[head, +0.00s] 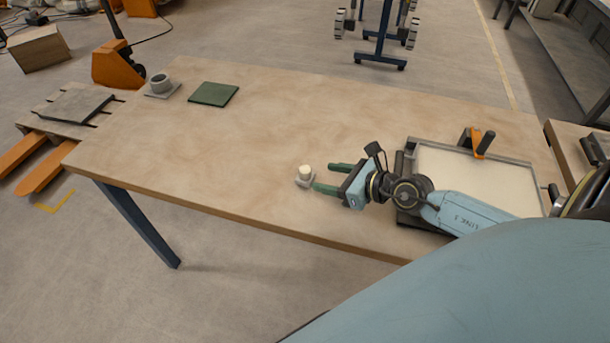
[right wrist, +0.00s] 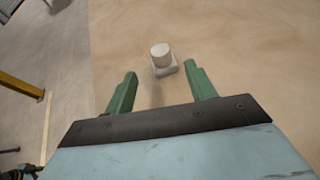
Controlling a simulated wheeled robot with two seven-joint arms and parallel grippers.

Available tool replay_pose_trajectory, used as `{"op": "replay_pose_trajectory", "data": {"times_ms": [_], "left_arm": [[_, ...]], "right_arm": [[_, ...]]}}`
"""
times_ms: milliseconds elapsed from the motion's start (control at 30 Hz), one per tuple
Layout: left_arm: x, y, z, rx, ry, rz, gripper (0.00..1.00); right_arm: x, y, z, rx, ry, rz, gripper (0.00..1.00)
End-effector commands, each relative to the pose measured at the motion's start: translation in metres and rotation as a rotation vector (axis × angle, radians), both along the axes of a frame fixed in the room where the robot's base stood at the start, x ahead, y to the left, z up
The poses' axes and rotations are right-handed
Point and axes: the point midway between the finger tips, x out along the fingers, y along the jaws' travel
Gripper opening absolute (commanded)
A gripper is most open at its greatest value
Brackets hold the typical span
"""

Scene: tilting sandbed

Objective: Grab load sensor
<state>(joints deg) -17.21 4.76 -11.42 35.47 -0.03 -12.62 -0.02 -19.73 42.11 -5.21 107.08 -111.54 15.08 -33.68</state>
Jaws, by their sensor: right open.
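The load sensor is most likely the small pale block with a round white top (head: 305,174) on the table near its front edge. It also shows in the right wrist view (right wrist: 162,59), upright, just beyond and between the green fingertips. My right gripper (head: 328,177) is open and empty, its fingers pointing left toward the block. In the right wrist view the fingers (right wrist: 160,72) are spread wider than the block. I cannot tell whether a finger touches it. My left gripper is not in view.
A tray of pale sand (head: 470,178) with an orange clamp (head: 482,144) lies under and beyond my right arm. A green pad (head: 214,94) and a grey ring on a plate (head: 162,86) lie at the table's far left. The table (head: 300,110) middle is clear.

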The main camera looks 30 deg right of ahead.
Motion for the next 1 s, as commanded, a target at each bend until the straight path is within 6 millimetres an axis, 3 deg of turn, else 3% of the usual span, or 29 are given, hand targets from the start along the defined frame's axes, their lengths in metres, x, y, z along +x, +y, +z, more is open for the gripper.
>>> {"op": "replay_pose_trajectory", "data": {"times_ms": [200, 467, 800, 1000], "left_arm": [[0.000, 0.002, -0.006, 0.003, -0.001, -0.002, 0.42], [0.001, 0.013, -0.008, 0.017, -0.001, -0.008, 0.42], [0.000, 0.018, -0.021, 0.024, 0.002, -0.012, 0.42], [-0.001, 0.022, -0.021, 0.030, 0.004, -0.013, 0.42]], "right_arm": [[0.030, 0.013, -0.014, 0.004, -0.001, -0.002, 0.55], [0.043, 0.019, -0.020, 0.004, -0.002, -0.001, 0.55], [0.081, 0.033, -0.036, 0.005, -0.001, -0.002, 0.55], [0.086, 0.035, -0.037, 0.004, 0.000, -0.002, 0.55]]}}
